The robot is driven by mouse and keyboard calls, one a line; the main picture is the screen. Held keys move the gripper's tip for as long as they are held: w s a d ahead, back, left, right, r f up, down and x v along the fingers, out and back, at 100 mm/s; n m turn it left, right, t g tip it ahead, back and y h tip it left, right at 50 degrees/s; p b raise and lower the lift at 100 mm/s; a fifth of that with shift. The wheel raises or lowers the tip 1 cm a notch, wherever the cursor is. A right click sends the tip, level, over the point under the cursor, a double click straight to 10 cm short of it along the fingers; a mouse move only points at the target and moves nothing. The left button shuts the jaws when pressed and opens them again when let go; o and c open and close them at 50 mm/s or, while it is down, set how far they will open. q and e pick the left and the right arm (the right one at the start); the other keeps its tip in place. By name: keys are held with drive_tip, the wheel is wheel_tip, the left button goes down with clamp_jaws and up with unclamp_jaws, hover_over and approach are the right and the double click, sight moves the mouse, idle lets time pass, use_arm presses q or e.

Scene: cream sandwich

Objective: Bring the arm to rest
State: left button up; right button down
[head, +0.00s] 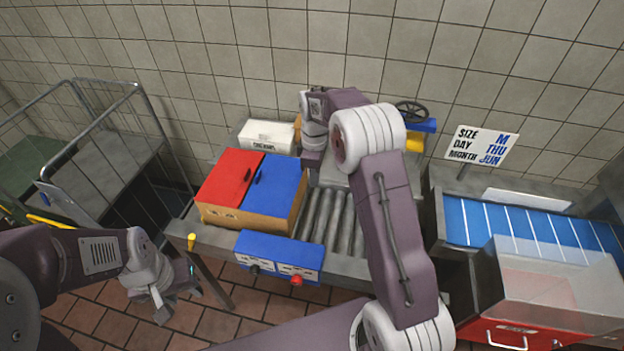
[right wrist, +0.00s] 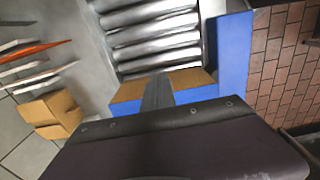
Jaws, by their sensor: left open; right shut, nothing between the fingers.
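My left gripper (head: 172,296) hangs low at the left in the head view, over the tiled floor in front of the work table. It is open and empty. My right arm reaches up across the middle of the head view and bends down behind the roller bed (head: 338,215). My right gripper's fingers show in the right wrist view (right wrist: 157,92), shut and empty. They point toward the rollers, and blue and cardboard-coloured surfaces show on both sides of them. I cannot tell whether they touch anything.
A blue control box (head: 278,257) is in front. A white box (head: 268,135) sits behind. A sign (head: 480,145), blue belt (head: 530,228) and red drawer (head: 510,333) are right; a wire cart (head: 105,150) is left.

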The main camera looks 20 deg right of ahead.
drive_tip(key=s+a+r+m+b, duration=0.1)
drive_tip(key=s+a+r, duration=0.1)
drive_tip(key=s+r, duration=0.5)
drive_tip(key=s+f+m, duration=0.4)
drive_tip(key=s+m, duration=0.1)
drive_tip(key=s, duration=0.2)
drive_tip(key=s+f+m+t, duration=0.1)
drive_tip(key=s+f+m, duration=0.4)
drive_tip(key=s, duration=0.3)
drive_tip(key=shift+s+m, duration=0.2)
drive_tip(key=shift+m, duration=0.4)
